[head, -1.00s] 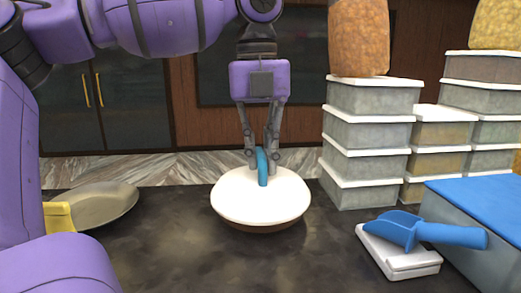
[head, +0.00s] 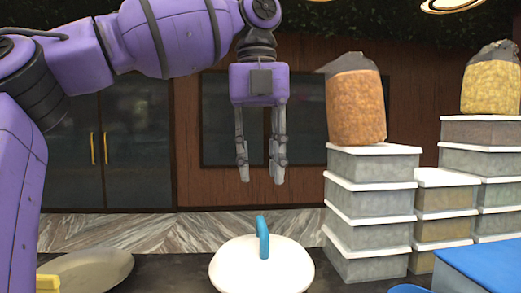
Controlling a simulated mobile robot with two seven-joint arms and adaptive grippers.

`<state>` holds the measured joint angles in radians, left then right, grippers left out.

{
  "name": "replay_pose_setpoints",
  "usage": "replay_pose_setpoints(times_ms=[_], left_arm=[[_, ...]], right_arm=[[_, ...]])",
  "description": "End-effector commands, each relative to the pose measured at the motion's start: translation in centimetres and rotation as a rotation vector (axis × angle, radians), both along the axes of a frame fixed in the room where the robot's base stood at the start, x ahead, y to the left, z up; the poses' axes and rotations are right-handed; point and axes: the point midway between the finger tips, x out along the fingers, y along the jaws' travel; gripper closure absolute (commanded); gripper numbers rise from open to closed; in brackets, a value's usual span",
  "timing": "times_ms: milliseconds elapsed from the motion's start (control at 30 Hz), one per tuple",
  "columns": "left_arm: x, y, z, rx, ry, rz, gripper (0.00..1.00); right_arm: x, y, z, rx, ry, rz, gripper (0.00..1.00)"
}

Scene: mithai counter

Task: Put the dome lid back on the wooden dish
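The dome lid (head: 270,272) is white with an upright blue handle (head: 263,238). It sits level on the dark counter area at the bottom middle of the head view. Its lower edge runs to the bottom of the picture, so the wooden dish under it is out of sight now. My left gripper (head: 261,172) hangs fingers down above the handle, clear of it. Its fingers are apart with nothing between them. My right gripper does not show.
Stacked lidded tubs (head: 371,202) stand at the right, with filled bags (head: 355,107) on top. A blue box (head: 482,268) is at the lower right. A shallow metal pan (head: 95,268) lies at the lower left. A marble strip (head: 130,233) runs behind the counter.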

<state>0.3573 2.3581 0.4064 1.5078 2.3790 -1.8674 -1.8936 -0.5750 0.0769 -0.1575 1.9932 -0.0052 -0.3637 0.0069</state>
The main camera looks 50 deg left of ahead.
Motion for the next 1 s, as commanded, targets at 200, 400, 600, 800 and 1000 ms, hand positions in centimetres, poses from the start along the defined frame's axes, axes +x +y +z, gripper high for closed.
replay_pose_setpoints(times_ms=[200, 400, 600, 800, 1000], left_arm=[[0.0, 0.1, 2.5, 0.002, 0.0, 0.001, 0.7], [-0.1, 0.1, 2.9, 0.001, 0.001, 0.0, 0.7], [-0.1, 0.1, 2.8, 0.0, 0.0, 0.0, 0.7], [-0.1, 0.1, 2.8, 0.001, -0.001, 0.0, 0.7], [-0.1, 0.1, 2.8, 0.001, -0.001, 0.0, 0.7]], right_arm=[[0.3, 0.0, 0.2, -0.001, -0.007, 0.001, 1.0], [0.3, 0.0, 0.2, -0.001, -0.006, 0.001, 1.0], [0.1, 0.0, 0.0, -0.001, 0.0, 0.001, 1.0], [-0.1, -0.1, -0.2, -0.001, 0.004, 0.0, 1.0], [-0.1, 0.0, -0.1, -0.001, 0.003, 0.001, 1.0]])
